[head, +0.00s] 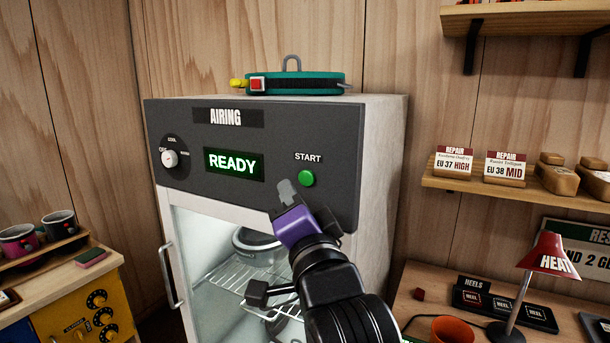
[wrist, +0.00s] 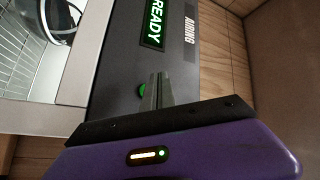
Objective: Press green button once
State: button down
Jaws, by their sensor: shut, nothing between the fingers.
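The round green button (head: 306,178) sits under the word START on the dark front panel of the airing cabinet (head: 378,170). The cabinet's display (head: 233,164) reads READY in green. My gripper (head: 285,188) is shut and empty, just left of and a little below the button in the head view. In the wrist view, the gripper's fingertips (wrist: 159,78) point at the panel and the green button (wrist: 142,90) is partly hidden beside them. I cannot tell whether the fingertips touch the panel.
A dial (head: 169,158) is at the panel's left. A teal and black belt (head: 290,83) lies on top of the cabinet. The glass door (head: 215,250) below shows a rack with a pot inside. A red lamp (head: 548,255) stands on the right bench, with a wall shelf (head: 515,195) above.

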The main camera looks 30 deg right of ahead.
jog(key=shift+w+d, duration=0.45)
jog(key=shift+d, duration=0.2)
jog(key=shift+w+d, duration=0.45)
jog(key=shift+d, duration=0.15)
jog(key=shift+d, duration=0.1)
dwell(1.1)
jog(key=shift+w+d, duration=0.2)
jog(key=shift+w, duration=0.05)
jog(key=shift+w+d, duration=0.2)
jog(key=shift+d, duration=0.15)
dwell(0.7)
dwell(0.3)
jog(key=shift+s+a, duration=0.5)
jog(key=shift+a, duration=0.15)
jog(key=s+a, duration=0.1)
jog(key=a, duration=0.1)
jog(key=s+a+b, duration=0.1)
jog(key=s+a, duration=0.1)
dwell(0.5)
